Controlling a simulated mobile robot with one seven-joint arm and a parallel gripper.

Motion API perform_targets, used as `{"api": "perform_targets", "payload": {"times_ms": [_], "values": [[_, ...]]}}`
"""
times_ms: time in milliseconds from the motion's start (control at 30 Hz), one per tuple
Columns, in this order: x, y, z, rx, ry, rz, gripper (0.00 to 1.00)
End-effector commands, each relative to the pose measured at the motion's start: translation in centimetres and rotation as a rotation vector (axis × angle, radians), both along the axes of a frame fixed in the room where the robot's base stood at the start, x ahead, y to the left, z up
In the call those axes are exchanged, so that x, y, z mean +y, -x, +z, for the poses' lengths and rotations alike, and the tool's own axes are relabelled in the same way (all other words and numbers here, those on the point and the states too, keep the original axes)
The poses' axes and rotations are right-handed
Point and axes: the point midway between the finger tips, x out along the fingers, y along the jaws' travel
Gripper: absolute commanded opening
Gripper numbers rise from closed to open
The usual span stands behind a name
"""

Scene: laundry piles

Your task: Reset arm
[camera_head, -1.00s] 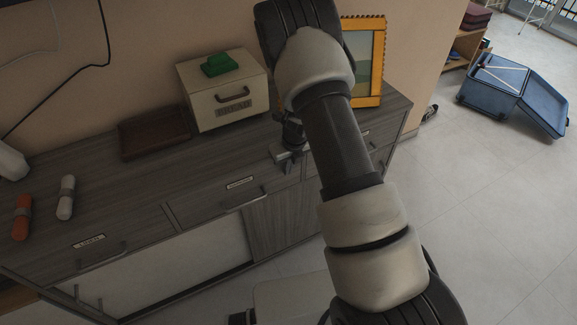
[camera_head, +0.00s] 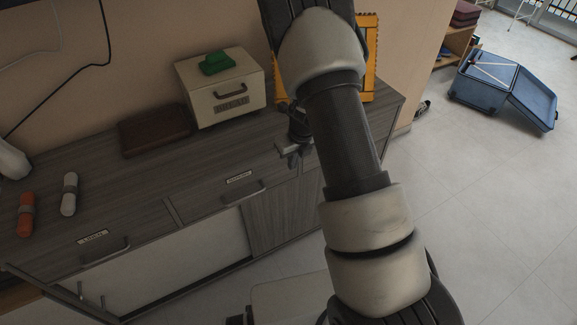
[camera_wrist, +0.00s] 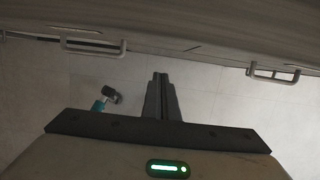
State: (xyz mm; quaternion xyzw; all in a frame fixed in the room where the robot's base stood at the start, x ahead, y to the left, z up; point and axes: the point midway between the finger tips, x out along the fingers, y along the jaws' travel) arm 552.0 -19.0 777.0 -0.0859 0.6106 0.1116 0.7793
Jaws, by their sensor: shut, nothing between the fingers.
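My gripper (camera_wrist: 161,78) shows in the wrist view with its two fingers together and nothing between them. It points down past the front of the grey wood cabinet (camera_wrist: 215,45), with floor beneath. In the head view my gripper (camera_head: 290,150) is partly hidden behind my arm, by the cabinet's front edge near the labelled drawer. My arm crosses the middle of the head view from top to bottom.
On the cabinet top (camera_head: 100,190) are a cream box (camera_head: 225,95) with a green object (camera_head: 216,63) on it, a brown case (camera_head: 155,132), and orange (camera_head: 25,213) and white (camera_head: 69,193) rolls. A yellow frame (camera_head: 370,60) stands behind my arm. An open blue suitcase (camera_head: 487,80) lies on clear floor.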

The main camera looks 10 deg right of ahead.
Motion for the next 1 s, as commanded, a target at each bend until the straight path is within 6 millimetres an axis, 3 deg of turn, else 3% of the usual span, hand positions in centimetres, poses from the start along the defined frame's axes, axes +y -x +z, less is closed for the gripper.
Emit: {"api": "perform_targets", "payload": {"times_ms": [33, 200, 533, 633, 767, 867, 1000], "values": [[0.0, 0.3, 1.4, -0.001, 0.0, 0.001, 0.0], [-0.2, 0.9, 3.8, 0.001, 0.001, 0.002, 0.0], [-0.3, 1.3, 4.9, 0.002, -0.001, 0.003, 0.0], [0.1, 1.4, 6.5, -0.009, -0.002, 0.054, 0.0], [1.6, 2.0, 12.8, -0.065, 0.005, 0.285, 0.0], [3.0, 3.7, 19.7, -0.136, 0.04, 0.577, 0.0], [4.5, 7.6, 28.6, -0.242, 0.143, 1.025, 0.0]]}}
